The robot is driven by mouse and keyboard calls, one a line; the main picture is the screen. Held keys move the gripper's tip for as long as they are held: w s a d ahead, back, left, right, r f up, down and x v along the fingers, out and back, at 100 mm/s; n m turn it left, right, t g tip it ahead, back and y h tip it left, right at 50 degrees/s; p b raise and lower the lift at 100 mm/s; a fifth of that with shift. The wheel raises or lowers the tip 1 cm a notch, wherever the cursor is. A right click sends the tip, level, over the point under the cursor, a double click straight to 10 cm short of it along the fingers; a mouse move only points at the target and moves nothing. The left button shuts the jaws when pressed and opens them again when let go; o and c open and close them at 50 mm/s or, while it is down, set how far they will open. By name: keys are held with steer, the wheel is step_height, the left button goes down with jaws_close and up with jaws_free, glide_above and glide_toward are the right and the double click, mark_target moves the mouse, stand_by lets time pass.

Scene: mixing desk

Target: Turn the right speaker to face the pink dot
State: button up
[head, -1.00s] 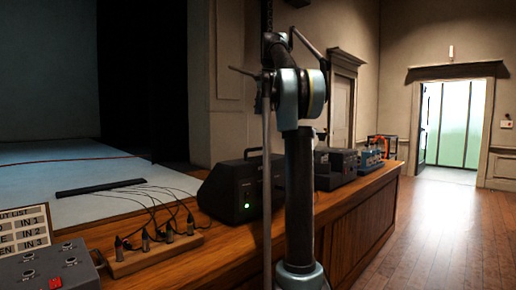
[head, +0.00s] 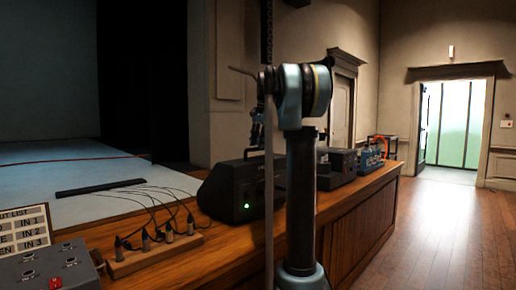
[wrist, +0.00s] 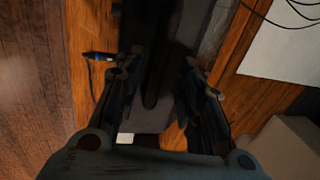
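A black wedge-shaped box with a green light, apparently the speaker (head: 232,190), stands on the wooden desk in the head view, partly hidden behind my arm. No pink dot is visible. In the wrist view my gripper (wrist: 160,68) is open, its two fingers apart on either side of a dark grey box (wrist: 150,118), likely the same speaker. I cannot tell whether the fingers touch it. In the head view my gripper is mostly hidden behind my arm, above the speaker's right part.
A wooden block with several cable plugs (head: 155,255) stands left of the speaker, and a grey control box (head: 50,268) is at the front left. More dark boxes (head: 342,165) and a blue unit (head: 372,157) stand farther along the desk. Floor is clear at right.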

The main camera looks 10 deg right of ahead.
steer(key=shift+w+a+f, duration=0.1)
steer(key=shift+f, duration=0.7)
jaws_close()
